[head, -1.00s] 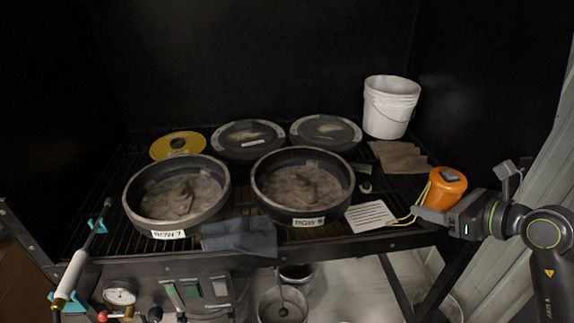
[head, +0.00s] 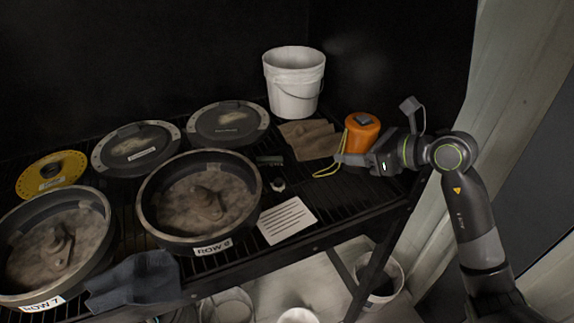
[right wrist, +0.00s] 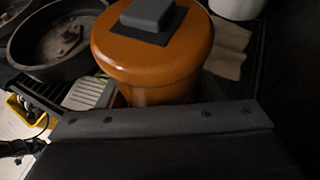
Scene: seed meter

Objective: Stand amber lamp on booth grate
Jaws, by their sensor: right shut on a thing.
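The amber lamp (head: 361,133) is an orange cylinder with a dark block on top and a yellow cord loop at its left. My right gripper (head: 352,159) comes in from the right and is shut on it. The lamp looks upright over the right end of the black booth grate (head: 345,193); whether its base touches the bars cannot be told. In the right wrist view the lamp (right wrist: 150,65) fills the upper middle, its lower part hidden behind the dark gripper edge. My left gripper is not in view.
A white bucket (head: 294,85) stands behind left of the lamp. A brown cloth (head: 309,140) and a lined white card (head: 287,220) lie to its left. Round seed-meter housings (head: 200,200) and a yellow disc (head: 50,174) cover the grate's left side. Bare grate shows near the right front.

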